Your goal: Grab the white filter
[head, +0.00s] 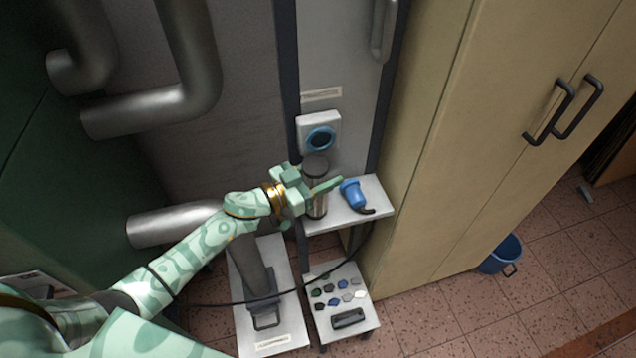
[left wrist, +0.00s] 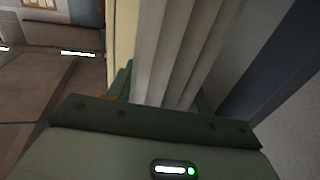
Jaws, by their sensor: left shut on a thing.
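The filter (head: 317,207) stands upright at the left end of a small pale shelf. In the head view it is a greyish cylinder with a dark cap, its middle hidden by my gripper. My left gripper (head: 319,187) reaches in from the left and is shut on it. In the left wrist view the filter (left wrist: 168,50) shows as pale, ribbed pleats rising between the fingers of my left gripper (left wrist: 163,98). I cannot tell whether its base touches the shelf. My right gripper is not in view.
The pale shelf (head: 338,216) also bears a blue device (head: 352,194) right of the filter. A white box with a blue ring (head: 319,138) is behind. A low stand (head: 325,335) holds several small coloured pieces. A beige cabinet (head: 455,150) bounds the right; a blue bucket (head: 499,256) stands beside it.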

